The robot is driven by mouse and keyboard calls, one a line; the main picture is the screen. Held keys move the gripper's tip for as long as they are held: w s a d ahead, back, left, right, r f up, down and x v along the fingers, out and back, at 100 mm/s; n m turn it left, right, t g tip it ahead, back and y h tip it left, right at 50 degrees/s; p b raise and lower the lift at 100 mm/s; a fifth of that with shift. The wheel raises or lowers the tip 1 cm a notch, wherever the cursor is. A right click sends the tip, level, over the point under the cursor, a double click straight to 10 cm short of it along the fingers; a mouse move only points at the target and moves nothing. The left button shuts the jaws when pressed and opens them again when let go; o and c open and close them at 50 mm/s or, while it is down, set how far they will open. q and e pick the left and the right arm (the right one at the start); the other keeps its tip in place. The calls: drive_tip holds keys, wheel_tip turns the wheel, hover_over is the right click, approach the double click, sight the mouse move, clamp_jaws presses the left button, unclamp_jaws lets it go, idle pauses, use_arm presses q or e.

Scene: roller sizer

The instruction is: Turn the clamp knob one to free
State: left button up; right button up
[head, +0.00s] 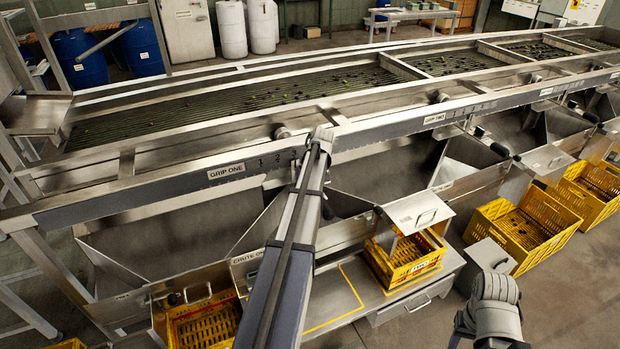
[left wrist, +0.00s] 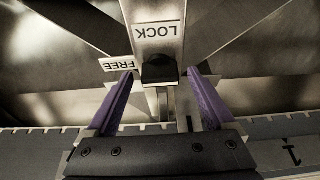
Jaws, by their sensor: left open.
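The black clamp knob (left wrist: 160,70) is in the middle of the left wrist view, just below the LOCK label (left wrist: 157,30). The FREE label (left wrist: 120,64) is to the left of the knob. Both labels appear upside down there. My left gripper (left wrist: 161,74) is open, with one purple finger on each side of the knob and gaps between them and it. In the head view my left arm reaches up to the rail near the GRIP ONE label (head: 226,171); its fingers and the knob are hidden there.
A metal rail with a notched scale (left wrist: 290,150) runs across below the knob. In the head view the roller bed (head: 240,105) lies behind the rail and metal chutes lie in front. Yellow crates (head: 525,232) stand below, at right. Part of my right arm shows at lower right.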

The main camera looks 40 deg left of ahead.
use_arm(q)
drive_tip(key=p+v, duration=0.7)
drive_tip(key=shift+d+r, duration=0.15)
drive_tip(key=shift+r, duration=0.2)
drive_tip(key=shift+s, duration=0.1)
idle(0.3)
drive_tip(key=s+d+m+h, duration=0.15)
drive_tip(key=d+m, duration=0.35)
drive_tip(key=d, duration=1.3)
drive_tip(key=s+d+m+g, duration=0.1)
drive_tip(key=s+d+m, duration=0.4)
drive_tip(key=s+d, duration=0.6)
drive_tip(key=s+d+f+m+g+h, duration=0.1)
drive_tip(key=s+d+m, duration=0.5)
drive_tip(key=s+d, duration=0.5)
drive_tip(key=d, duration=0.8)
drive_tip(key=shift+f, duration=0.3)
